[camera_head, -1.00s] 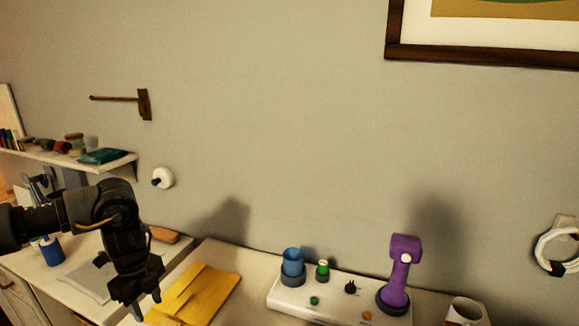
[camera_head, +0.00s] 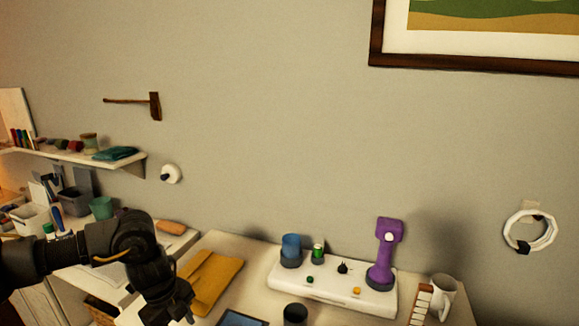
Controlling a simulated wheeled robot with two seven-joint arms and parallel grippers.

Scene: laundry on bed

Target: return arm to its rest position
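My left arm comes in from the left in the head view. Its gripper (camera_head: 178,309) points down near the left front part of the table (camera_head: 222,241), beside a yellow folder (camera_head: 212,280). The fingers are dark and partly cut off by shadow and angle, so I cannot tell whether they are open or shut. I see nothing clearly held in it. My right gripper and arm are not in the picture.
A white tray (camera_head: 325,287) holds a blue cup (camera_head: 291,247), a green-topped bottle (camera_head: 318,252) and a purple device (camera_head: 384,254). A white mug (camera_head: 442,294) stands right of it, a dark cup (camera_head: 295,314) in front. A shelf (camera_head: 75,155) hangs at left.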

